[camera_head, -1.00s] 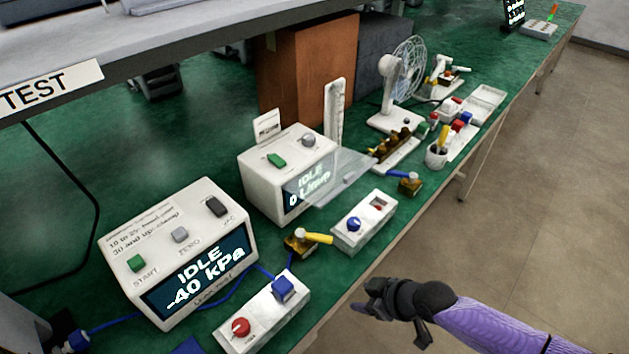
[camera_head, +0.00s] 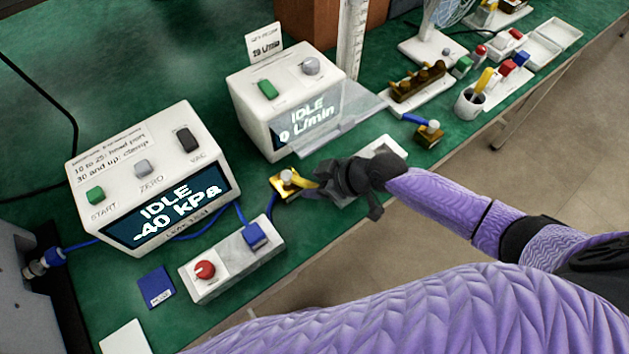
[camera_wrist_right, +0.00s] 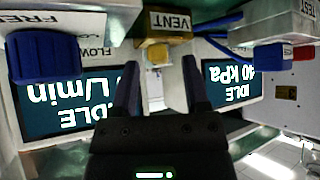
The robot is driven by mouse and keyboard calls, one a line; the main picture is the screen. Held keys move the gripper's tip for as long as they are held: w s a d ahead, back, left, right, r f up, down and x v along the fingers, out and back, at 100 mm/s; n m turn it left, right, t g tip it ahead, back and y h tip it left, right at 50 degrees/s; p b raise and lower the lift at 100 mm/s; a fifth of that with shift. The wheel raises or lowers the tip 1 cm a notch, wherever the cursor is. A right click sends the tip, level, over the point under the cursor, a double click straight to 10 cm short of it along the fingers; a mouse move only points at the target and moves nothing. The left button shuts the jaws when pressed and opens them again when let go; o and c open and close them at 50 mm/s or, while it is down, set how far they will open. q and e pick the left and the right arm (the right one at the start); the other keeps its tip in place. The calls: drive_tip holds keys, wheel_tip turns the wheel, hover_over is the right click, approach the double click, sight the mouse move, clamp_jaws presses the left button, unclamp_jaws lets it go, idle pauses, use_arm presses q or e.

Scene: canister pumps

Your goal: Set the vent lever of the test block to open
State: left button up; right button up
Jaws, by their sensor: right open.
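The brass vent valve (camera_head: 284,190) with a white cap stands on the bench between the two meters and the front edge. Its yellow lever (camera_head: 304,183) points right, toward my right gripper (camera_head: 326,182). The right gripper is open and empty, its fingers close to the lever; contact is unclear. In the right wrist view, my fingers (camera_wrist_right: 160,68) point at a yellow part (camera_wrist_right: 165,33) labelled VENT, which lies beyond the tips. The white test block (camera_head: 238,262) has a red knob (camera_head: 204,270) and a blue piece (camera_head: 257,236). My left gripper is out of view.
The pressure meter (camera_head: 150,185) reads IDLE -40 kPa; the flow meter (camera_head: 285,105) reads IDLE 0 L/min, with a clear panel (camera_head: 345,112) jutting out. My gripper partly hides another white block (camera_head: 388,150). A second brass valve (camera_head: 430,134) stands to the right. Blue tubing crosses the bench.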

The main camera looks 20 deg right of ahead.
drive_tip(key=shift+w+a+f, duration=0.15)
drive_tip(key=shift+a+f, duration=0.05)
drive_tip(key=shift+c, duration=0.3)
clamp_jaws()
idle(1.1)
